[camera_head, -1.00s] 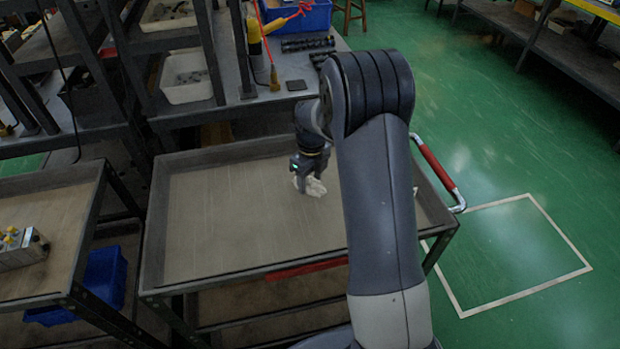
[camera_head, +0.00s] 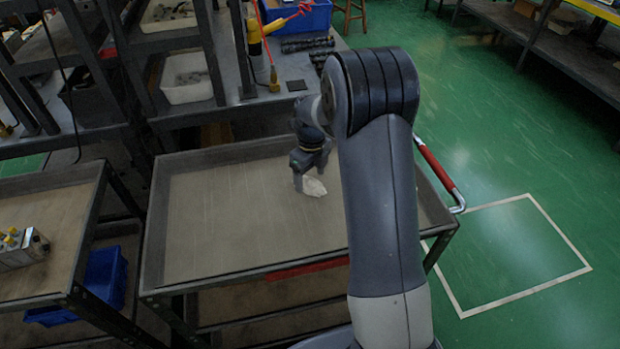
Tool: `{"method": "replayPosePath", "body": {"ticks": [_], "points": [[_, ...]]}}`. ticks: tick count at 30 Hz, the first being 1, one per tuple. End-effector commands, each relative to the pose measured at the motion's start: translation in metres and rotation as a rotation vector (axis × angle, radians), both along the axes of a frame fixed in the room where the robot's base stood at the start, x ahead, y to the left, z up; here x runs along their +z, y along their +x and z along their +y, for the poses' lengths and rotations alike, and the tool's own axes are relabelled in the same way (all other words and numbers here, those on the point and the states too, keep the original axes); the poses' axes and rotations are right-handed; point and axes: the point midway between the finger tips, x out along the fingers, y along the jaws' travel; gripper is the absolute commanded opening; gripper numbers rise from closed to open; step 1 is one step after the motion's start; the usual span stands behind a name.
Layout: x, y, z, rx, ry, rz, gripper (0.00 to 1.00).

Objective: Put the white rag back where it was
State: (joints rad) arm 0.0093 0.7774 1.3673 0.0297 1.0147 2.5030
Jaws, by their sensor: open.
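The white rag (camera_head: 314,187) lies crumpled on the floor of the cart's tray (camera_head: 225,215), right of its middle. My gripper (camera_head: 305,184) is open just above and beside the rag, pointing down. Its visible finger reaches down at the rag's left side. The other finger is partly hidden, and I cannot tell whether either touches the cloth. My arm covers the right part of the tray.
The tray has raised rims and a red-gripped handle (camera_head: 440,170) on the right. A second cart (camera_head: 60,205) with a valve block (camera_head: 22,249) stands at left. A workbench with a blue bin (camera_head: 300,14) and a white bin (camera_head: 187,78) is behind. The tray's left half is clear.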

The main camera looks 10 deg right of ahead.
Motion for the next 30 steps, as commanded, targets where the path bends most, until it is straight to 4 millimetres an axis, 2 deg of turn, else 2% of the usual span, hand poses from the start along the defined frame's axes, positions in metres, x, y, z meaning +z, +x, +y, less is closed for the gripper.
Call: {"method": "replayPosePath", "body": {"ticks": [1,6,13,19,30], "points": [[0.012,0.001,0.0,0.0,0.0,-0.006,0.72],[0.051,0.002,-0.001,0.0,0.0,-0.006,0.72],[0.091,0.002,-0.002,0.0,0.0,-0.004,0.72],[0.105,0.002,-0.003,0.0,0.0,-0.003,0.72],[0.105,0.002,-0.003,0.0,0.0,-0.001,0.72]]}}
